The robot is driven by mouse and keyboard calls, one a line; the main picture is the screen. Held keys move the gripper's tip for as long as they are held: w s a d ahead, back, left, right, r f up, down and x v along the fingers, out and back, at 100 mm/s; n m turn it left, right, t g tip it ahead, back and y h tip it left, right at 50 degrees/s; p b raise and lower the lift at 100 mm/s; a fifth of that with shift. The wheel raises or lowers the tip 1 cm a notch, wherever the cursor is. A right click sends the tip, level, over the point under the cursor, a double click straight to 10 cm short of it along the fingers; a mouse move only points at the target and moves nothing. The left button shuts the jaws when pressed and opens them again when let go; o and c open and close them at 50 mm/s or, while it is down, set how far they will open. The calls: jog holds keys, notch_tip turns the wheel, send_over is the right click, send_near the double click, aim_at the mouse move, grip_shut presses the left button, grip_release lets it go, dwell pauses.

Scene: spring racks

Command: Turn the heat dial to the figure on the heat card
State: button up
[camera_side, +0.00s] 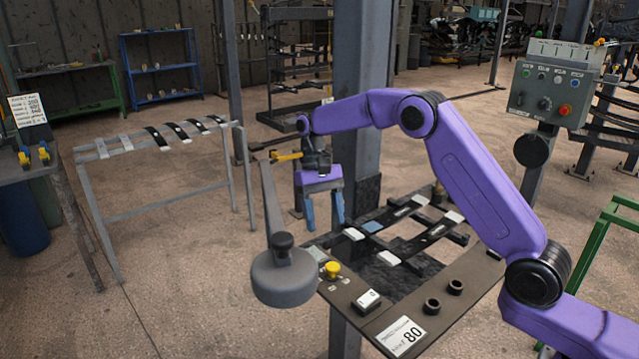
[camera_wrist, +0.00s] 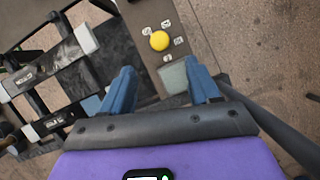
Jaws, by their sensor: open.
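A yellow dial (camera_side: 332,269) sits on the near left part of the dark bench, with small white labels around it. It also shows in the wrist view (camera_wrist: 159,40), with several labels around it; their figures are too small to read surely. A white card (camera_side: 401,337) with small print and a large figure that looks like 80 lies on the bench's front edge. My gripper (camera_side: 326,222) is open and empty, pointing down above the bench, behind the dial in the side view. In the wrist view its blue fingers (camera_wrist: 160,66) are apart, with the dial beyond them.
A grey round head on an arm (camera_side: 284,275) hangs just left of the dial. A white block (camera_side: 368,301) and two dark round cups (camera_side: 432,306) stand on the bench. Dark bars with white ends (camera_side: 408,208) lie behind. A grey post (camera_side: 361,100) rises behind my gripper.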

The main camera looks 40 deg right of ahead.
jog(key=v, duration=0.7)
jog(key=shift+r, duration=0.25)
jog(key=shift+w, duration=0.1)
jog(key=s+a+r+n+t+h, duration=0.1)
jog(key=s+a+n, duration=0.25)
jog(key=s, duration=0.55)
jog(key=s+a+r+n+t, duration=0.1)
jog(key=s+a+n, duration=0.25)
jog(key=s, duration=0.55)
jog(key=s+d+f+n, duration=0.2)
jog(key=s+d, duration=0.1)
jog(key=s, duration=0.4)
jog(key=s+d+f+n+t, duration=0.1)
jog(key=s+d+f+n, duration=0.1)
jog(key=s, duration=0.6)
jog(key=s+d+f+n+t, duration=0.1)
jog(key=s+d+f+n, duration=0.1)
jog(key=s+d+n, duration=0.2)
jog(key=s+d, duration=0.1)
jog(key=s, duration=0.2)
jog(key=shift+s+d, duration=0.2)
jog(key=shift+d, duration=0.05)
